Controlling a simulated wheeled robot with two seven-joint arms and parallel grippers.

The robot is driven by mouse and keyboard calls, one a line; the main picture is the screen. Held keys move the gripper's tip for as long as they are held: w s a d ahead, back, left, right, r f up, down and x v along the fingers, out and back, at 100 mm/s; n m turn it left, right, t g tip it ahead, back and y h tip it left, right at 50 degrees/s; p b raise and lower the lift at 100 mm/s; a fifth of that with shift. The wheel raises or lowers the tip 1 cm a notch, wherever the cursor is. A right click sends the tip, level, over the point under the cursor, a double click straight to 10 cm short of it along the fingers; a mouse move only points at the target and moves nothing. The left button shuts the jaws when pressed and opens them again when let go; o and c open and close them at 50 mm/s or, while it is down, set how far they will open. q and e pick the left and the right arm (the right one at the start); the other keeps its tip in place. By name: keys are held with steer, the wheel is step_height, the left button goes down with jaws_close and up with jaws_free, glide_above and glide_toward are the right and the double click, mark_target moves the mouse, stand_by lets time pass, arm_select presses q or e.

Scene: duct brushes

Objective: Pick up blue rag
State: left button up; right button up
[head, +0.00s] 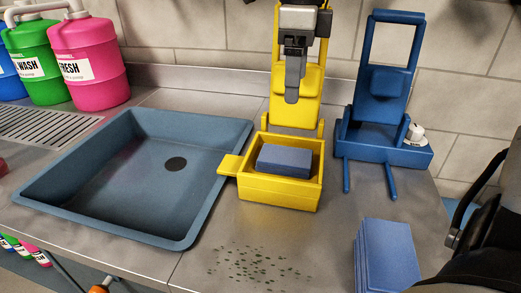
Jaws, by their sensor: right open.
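A blue folded stack (388,255), which looks like rags, lies on the counter at the lower right, cut off by the bottom edge. A darker blue block-like piece (285,158), perhaps a rag or sponge, lies inside the yellow box (277,190). My right gripper (462,222) is dark and only partly visible at the right edge, to the right of and above the blue stack. It is open and apart from the stack; nothing shows in it. My left gripper is out of view.
A blue-grey basin (120,190) fills the left. A yellow stand (296,105) with a grey-black device (293,65) and a blue stand (380,148) with two prongs are at the back. Green specks (255,265) dot the front counter. Coloured jugs (88,75) stand back left.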

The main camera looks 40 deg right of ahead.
glide_above(295, 156)
steer(key=f, duration=0.9)
steer(key=shift+w+f+b, duration=0.2)
steer(key=shift+b, duration=0.1)
steer(key=shift+s+f, duration=0.15)
steer(key=shift+f, duration=2.8)
steer(key=c, duration=1.1)
